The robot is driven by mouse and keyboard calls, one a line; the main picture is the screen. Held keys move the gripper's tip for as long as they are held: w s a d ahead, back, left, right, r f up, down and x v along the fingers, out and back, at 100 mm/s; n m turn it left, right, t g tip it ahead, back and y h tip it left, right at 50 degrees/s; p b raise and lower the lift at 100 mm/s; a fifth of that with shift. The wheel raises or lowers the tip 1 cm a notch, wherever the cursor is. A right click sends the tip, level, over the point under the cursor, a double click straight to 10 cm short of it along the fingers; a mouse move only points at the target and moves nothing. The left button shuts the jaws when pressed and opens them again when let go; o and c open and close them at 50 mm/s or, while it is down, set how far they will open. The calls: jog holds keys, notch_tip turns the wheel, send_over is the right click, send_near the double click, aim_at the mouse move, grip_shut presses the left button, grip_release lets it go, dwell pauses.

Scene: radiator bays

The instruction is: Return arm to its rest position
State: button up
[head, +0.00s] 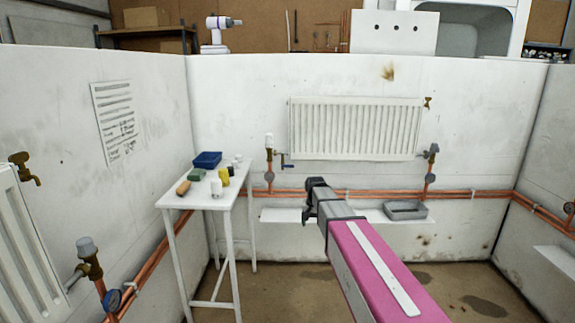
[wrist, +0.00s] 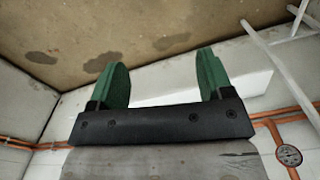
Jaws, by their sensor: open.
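My gripper (wrist: 158,80) is open and empty in the wrist view, with two green finger pads standing apart on a black bar. Nothing is between the fingers. In the head view my pink and grey arm reaches forward from the lower right. Its dark end is in front of the low white ledge (head: 280,215) under the back radiator (head: 355,128). The fingers are too hidden to make out in the head view.
A white table (head: 178,199) at the left holds a blue tray (head: 207,160) and several small items. A grey tray (head: 405,210) sits on the ledge. Copper pipes (head: 470,194) run along the wall. A radiator (head: 30,250) with valves is near left. The floor shows open room.

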jog(key=s+d+f+n, duration=0.1)
jog(key=s+d+f, duration=0.1)
jog(key=s, duration=0.6)
jog(key=s+d+f+n, duration=0.1)
jog(key=s+d+f, duration=0.2)
jog(key=s, duration=0.5)
jog(key=s+d+f, duration=0.3)
jog(key=s+f, duration=0.1)
jog(key=s, duration=0.4)
jog(key=shift+f+n, duration=0.25)
jog(key=shift+n, duration=0.15)
jog(key=shift+s, duration=0.1)
